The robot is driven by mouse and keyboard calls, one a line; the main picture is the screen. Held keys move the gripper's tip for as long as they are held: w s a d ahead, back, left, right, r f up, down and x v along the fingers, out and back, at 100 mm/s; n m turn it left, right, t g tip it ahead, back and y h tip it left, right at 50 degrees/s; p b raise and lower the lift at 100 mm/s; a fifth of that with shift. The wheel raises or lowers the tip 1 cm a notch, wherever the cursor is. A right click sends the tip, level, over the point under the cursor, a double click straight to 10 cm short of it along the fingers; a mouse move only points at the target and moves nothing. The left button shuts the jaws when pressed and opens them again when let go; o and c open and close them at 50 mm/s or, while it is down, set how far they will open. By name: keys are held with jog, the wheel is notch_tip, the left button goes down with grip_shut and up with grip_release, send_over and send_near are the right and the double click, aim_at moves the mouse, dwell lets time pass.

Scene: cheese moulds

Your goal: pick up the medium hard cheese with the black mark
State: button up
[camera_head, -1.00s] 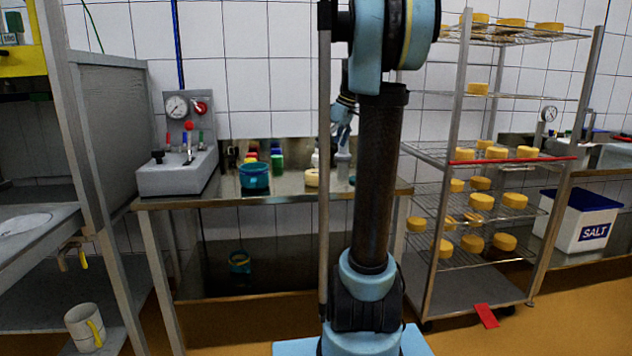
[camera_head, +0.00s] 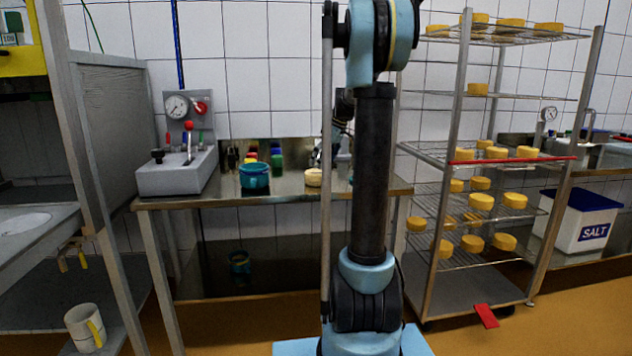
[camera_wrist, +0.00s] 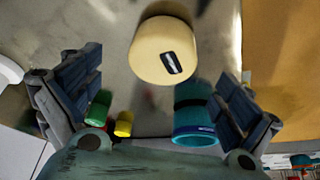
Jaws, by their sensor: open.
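The pale yellow cheese (camera_head: 313,178) lies on the steel table (camera_head: 215,198) in the head view. In the wrist view the cheese (camera_wrist: 150,55) shows a black mark with a light stripe on its face. My gripper (camera_wrist: 158,78) is open in the wrist view, one finger at each side. The cheese lies ahead of and between the fingers, apart from both. In the head view my gripper is close by the cheese, small and partly hidden by my arm.
A teal pot (camera_head: 254,176) stands left of the cheese; a teal container (camera_wrist: 195,118) shows near my right finger. Small green (camera_wrist: 98,108) and yellow (camera_wrist: 124,123) items are near the left finger. A rack (camera_head: 455,130) of cheeses stands right of the table.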

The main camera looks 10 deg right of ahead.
aim_at(317, 172)
jog(key=shift+x, duration=3.6)
jog(key=shift+a+r, duration=0.1)
jog(key=shift+a, duration=0.05)
jog(key=shift+c, duration=0.6)
jog(key=c, duration=1)
